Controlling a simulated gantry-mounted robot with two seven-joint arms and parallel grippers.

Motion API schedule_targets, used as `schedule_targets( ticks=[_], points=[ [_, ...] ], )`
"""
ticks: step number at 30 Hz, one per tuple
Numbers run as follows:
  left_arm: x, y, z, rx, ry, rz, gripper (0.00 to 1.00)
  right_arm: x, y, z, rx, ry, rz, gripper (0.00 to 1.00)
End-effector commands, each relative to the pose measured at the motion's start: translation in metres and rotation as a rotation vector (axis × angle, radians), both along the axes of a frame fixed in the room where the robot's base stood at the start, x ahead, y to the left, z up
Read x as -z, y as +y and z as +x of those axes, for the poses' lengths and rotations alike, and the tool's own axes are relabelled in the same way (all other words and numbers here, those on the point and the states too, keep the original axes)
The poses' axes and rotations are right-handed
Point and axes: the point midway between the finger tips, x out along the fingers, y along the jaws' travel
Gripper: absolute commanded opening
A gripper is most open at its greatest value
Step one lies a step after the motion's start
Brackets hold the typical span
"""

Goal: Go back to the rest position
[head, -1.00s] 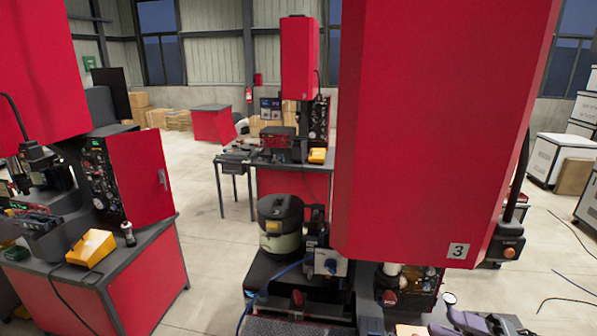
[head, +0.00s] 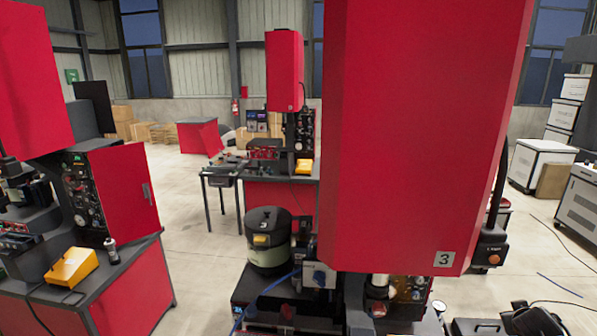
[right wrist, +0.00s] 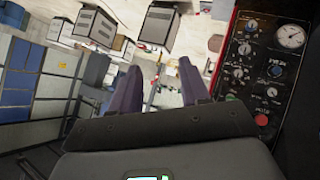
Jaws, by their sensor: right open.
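My right gripper (right wrist: 158,78) shows in the right wrist view with its two purple-grey fingers apart and nothing between them. Beyond the fingers the view is tilted, with the floor and white cabinets behind. A panel with dials and a gauge (right wrist: 290,37) stands to the right of the fingers. In the head view, dark parts of what looks like my right arm show at the bottom right edge, cut off by the frame. My left gripper is in neither view.
A large red machine (head: 415,130) marked 3 fills the centre right. A dark round canister (head: 268,225) with a pale green body stands left of it. A red workstation (head: 130,285) is at left, a red-topped one behind. White cabinets (head: 540,165) stand at right. Open floor (head: 200,245) lies between.

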Motion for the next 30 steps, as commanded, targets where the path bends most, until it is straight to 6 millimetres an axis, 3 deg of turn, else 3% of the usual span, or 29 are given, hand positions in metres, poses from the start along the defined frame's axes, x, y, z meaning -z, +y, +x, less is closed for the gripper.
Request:
schedule_targets(
  ticks=[6,8,9,14,20,25,30],
  points=[
    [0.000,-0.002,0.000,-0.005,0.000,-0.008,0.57,0.015,-0.029,-0.062,0.161,0.336,-0.049,0.46],
    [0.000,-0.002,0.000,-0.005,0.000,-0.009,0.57,0.019,-0.032,-0.078,0.190,0.423,-0.038,0.46],
    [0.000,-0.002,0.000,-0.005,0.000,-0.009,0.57,0.029,-0.022,-0.084,0.178,0.462,-0.036,0.46],
    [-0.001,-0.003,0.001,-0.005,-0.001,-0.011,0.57,0.077,0.041,-0.093,0.059,0.481,-0.029,0.46],
    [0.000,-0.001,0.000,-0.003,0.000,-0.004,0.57,0.138,0.134,-0.132,-0.100,0.513,0.019,0.46],
    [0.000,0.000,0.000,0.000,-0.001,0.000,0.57,0.183,0.232,-0.200,-0.248,0.533,0.123,0.46],
    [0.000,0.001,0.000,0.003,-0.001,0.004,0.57,0.192,0.318,-0.288,-0.352,0.530,0.275,0.46]
  ],
)
